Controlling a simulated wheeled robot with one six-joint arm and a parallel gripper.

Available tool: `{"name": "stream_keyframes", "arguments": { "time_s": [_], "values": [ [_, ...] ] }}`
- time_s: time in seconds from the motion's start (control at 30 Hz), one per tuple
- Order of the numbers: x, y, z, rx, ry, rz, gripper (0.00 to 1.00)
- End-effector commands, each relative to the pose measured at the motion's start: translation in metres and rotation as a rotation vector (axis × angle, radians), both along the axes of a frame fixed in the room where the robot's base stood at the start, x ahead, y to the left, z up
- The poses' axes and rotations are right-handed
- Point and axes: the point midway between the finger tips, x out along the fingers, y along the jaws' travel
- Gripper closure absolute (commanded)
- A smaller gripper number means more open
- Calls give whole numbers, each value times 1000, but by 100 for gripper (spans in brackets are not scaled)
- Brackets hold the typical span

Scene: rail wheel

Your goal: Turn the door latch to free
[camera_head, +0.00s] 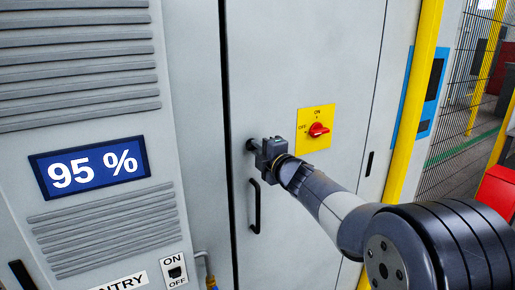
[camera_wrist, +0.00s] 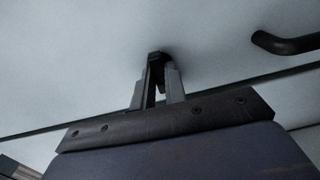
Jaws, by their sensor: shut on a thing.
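The door latch (camera_head: 251,145) is a small dark knob near the left edge of the grey cabinet door (camera_head: 280,60), and my gripper mostly hides it in the head view. My gripper (camera_head: 262,149) is at the latch, its fingers pointing at the door. In the wrist view my gripper's fingers (camera_wrist: 160,78) are close together and shut on the dark latch (camera_wrist: 158,56) by the door surface. How far the latch is turned cannot be told.
A black door handle (camera_head: 255,206) sits just below my gripper; it also shows in the wrist view (camera_wrist: 285,43). A yellow plate with a red rotary switch (camera_head: 318,130) is to the right. A blue 95 % display (camera_head: 90,165) is on the left panel.

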Motion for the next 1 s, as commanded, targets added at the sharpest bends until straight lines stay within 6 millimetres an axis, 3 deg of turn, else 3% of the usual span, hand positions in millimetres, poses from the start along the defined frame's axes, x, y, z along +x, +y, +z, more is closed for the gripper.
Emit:
{"name": "stream_keyframes", "arguments": {
  "time_s": [0.5, 1.0],
  "values": [
    [0, 0, 1, 282, 194, -1, 100],
    [0, 0, 0, 332, 228, -1, 100]
  ]
}}
